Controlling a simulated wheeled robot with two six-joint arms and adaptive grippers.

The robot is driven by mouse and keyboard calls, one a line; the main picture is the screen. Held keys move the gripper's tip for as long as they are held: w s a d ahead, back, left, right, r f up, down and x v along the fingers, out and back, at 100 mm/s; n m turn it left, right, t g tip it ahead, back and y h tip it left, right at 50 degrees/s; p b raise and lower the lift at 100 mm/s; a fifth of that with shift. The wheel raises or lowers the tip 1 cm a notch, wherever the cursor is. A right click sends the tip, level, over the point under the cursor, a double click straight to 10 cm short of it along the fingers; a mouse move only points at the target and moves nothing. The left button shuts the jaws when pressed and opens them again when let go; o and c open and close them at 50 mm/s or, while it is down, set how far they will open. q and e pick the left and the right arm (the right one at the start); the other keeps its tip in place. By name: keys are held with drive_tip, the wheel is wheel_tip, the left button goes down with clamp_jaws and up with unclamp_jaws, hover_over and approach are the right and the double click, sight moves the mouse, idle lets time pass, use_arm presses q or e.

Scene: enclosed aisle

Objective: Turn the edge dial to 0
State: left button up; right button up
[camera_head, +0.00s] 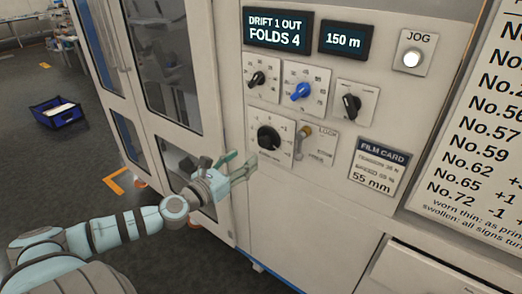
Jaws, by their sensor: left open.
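The control panel carries several dials whose small labels I cannot read, so I cannot tell for sure which is the edge dial. A large black dial (268,137) sits on the lower left plate, beside a lever marked LOCK (303,134). Above are a small black knob (257,79), a blue knob (300,91) and another black knob (351,103). My left gripper (246,164) is open and empty, just below and left of the large black dial in the picture, with no clear contact. My right gripper is out of view.
A display (277,29) reads "DRIFT 1 OUT FOLDS 4"; another (344,41) reads "150 m". A lit JOG button (411,58), a film card (377,164) reading 55 mm and a number chart (475,140) are to the right. A glass-doored cabinet (205,130) stands left; a blue bin (60,118) is on the floor.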

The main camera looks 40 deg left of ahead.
sight(262, 144)
use_arm(q)
drive_tip(key=w+p, duration=0.1)
drive_tip(key=p, duration=0.1)
drive_tip(key=w+r+p, duration=0.1)
drive_tip(key=w+p, duration=0.1)
drive_tip(key=p, duration=0.1)
drive_tip(key=w+p, duration=0.2)
drive_tip(key=shift+w+a+r, duration=0.2)
drive_tip(key=shift+w+r, duration=0.05)
drive_tip(key=w, duration=0.1)
drive_tip(key=w+p, duration=0.1)
drive_tip(key=w+f, duration=0.1)
drive_tip(key=shift+w+d, duration=0.2)
drive_tip(key=shift+d, duration=0.05)
drive_tip(key=shift+w+f, duration=0.1)
drive_tip(key=shift+w, duration=0.05)
drive_tip(key=shift+a+f, duration=0.1)
drive_tip(key=c, duration=1.1)
